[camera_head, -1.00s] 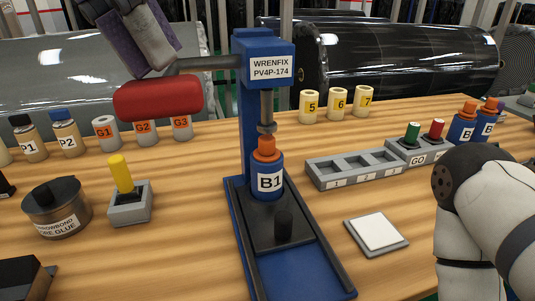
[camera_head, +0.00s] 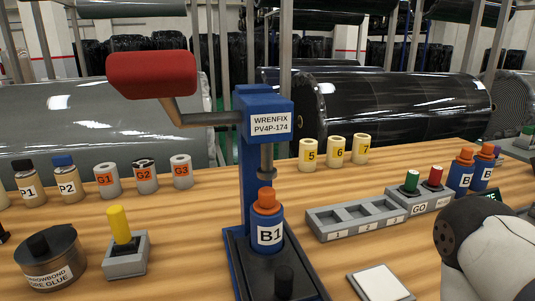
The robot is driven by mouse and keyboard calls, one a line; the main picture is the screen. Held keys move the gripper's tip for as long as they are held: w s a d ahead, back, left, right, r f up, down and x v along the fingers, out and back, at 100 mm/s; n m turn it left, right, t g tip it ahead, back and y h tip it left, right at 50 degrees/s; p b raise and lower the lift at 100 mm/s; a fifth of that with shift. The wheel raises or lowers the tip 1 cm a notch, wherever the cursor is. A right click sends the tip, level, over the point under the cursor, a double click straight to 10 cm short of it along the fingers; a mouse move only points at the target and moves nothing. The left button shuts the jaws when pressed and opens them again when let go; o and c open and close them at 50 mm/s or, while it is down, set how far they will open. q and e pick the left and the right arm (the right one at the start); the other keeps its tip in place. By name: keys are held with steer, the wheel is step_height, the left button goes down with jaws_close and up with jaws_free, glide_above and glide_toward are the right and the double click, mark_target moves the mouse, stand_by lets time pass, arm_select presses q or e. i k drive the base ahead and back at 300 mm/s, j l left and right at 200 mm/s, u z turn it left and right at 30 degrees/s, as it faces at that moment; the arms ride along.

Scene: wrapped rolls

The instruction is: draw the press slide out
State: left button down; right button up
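The blue press (camera_head: 254,168) stands mid-table, labelled WRENFIX PV4P-174. Its lever with the red grip (camera_head: 152,74) is raised at the upper left, with nothing holding it. The dark press slide (camera_head: 262,272) lies in the blue base under the ram, with a black knob (camera_head: 284,281) at its front. I cannot tell if ram and cap touch. Neither gripper shows; only part of my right arm is at the lower right.
A grey three-slot tray (camera_head: 357,217) and a box with green and red buttons (camera_head: 422,196) stand right of the press. A white pad (camera_head: 380,283) lies in front. A yellow-handled switch (camera_head: 121,240) and glue tin (camera_head: 50,258) stand left. Cups and bottles line the back.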

mark_target(282, 276)
steer(key=k, duration=1)
